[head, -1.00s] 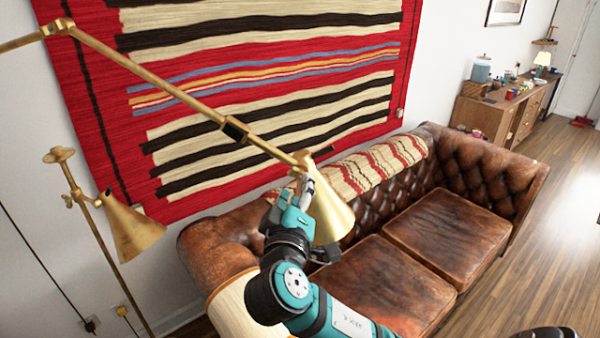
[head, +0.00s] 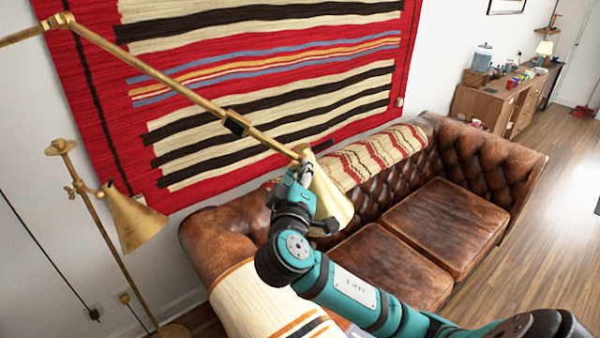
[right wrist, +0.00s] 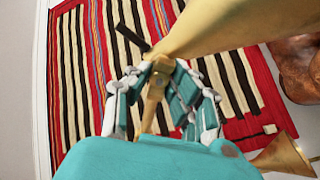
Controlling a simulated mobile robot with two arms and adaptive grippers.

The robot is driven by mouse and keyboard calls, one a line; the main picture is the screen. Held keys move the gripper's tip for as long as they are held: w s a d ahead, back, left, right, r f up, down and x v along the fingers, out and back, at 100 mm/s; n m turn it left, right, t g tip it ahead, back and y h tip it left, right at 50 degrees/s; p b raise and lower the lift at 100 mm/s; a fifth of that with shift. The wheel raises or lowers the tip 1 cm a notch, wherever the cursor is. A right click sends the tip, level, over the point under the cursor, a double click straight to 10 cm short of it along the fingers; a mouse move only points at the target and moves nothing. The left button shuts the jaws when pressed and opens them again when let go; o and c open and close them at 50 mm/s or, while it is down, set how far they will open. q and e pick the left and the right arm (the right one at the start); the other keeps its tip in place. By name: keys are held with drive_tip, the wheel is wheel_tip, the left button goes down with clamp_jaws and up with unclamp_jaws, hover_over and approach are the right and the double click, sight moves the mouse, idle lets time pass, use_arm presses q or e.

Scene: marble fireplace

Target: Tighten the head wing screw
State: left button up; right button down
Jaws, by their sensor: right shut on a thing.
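A brass lamp arm (head: 165,92) slants down from the upper left to a cone-shaped brass lamp head (head: 331,196) above the sofa. My right gripper (head: 307,172) is at the joint where the arm meets the head. In the right wrist view, my right gripper (right wrist: 166,76) has its fingers closed in on both sides of the small brass head wing screw (right wrist: 161,66), next to the lamp head (right wrist: 225,22). The fingers partly hide the screw, and its exact angle cannot be told. My left gripper is not in view.
A second brass lamp head (head: 137,222) hangs at the left on its stand. A brown leather sofa (head: 445,225) is below and behind my right arm. A striped rug (head: 270,75) hangs on the wall. A wooden sideboard (head: 490,103) stands far right. Open floor is at right.

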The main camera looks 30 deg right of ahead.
drive_tip(key=shift+f+m+b, duration=0.2)
drive_tip(key=shift+m+b, duration=0.4)
drive_tip(key=shift+b, duration=0.25)
drive_tip(key=m+b, duration=0.5)
drive_tip(key=shift+f, duration=0.1)
drive_tip(key=shift+a+m+b, duration=0.1)
drive_tip(key=shift+m+b, duration=1)
drive_tip(key=shift+m, duration=0.1)
drive_tip(key=shift+r+m+b, duration=0.25)
drive_tip(key=shift+m+b, duration=0.5)
drive_tip(key=shift+m, duration=0.35)
drive_tip(key=shift+r, duration=0.1)
drive_tip(key=c, duration=1.2)
unclamp_jaws()
